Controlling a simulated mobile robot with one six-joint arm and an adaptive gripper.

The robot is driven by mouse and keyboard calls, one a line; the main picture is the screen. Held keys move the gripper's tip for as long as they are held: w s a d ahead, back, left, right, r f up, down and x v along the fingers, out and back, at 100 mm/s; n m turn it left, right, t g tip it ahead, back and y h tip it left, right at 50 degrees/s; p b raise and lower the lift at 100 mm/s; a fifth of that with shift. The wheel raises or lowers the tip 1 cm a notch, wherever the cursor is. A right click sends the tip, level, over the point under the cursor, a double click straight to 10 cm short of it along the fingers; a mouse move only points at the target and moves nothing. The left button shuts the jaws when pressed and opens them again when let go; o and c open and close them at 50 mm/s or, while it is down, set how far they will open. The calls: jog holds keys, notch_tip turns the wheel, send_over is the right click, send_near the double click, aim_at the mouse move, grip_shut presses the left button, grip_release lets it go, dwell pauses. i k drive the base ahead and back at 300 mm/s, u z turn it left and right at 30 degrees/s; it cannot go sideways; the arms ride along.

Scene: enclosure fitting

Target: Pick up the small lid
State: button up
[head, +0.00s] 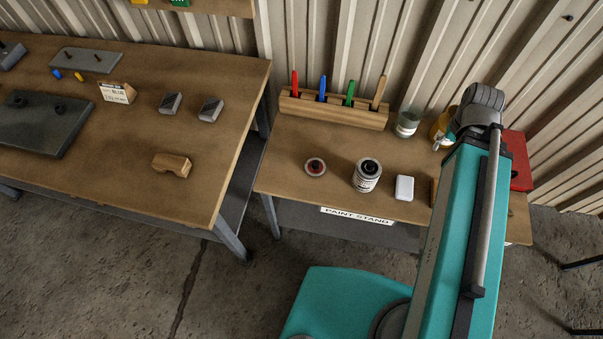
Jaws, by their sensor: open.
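Two grey plates with dark knobs lie on the left bench. The smaller, lighter and thin plate (86,61) is near the wall and may be the small lid. The larger, darker and thicker plate (45,122) lies nearer the front, at the left edge of the view. A small round disc with a red centre (315,167), like a paint-tin lid, lies flat on the paint stand. I cannot tell for sure which of these is the small lid. My gripper is not visible; my teal arm rises at the right, over the paint stand and away from the plates.
The left bench (215,160) also holds two small grey blocks (190,105), a wooden block (171,165), a label holder (117,92) and blue and yellow bits. The paint stand (290,187) holds a tin (367,175), white block (404,188), brush rack (333,110) and jar (407,123).

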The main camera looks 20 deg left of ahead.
aim_at(314, 167)
jog(key=u, duration=0.05)
jog(key=k, duration=1.75)
jog(key=u, duration=1.45)
jog(key=i, duration=1)
jog(key=z, duration=0.05)
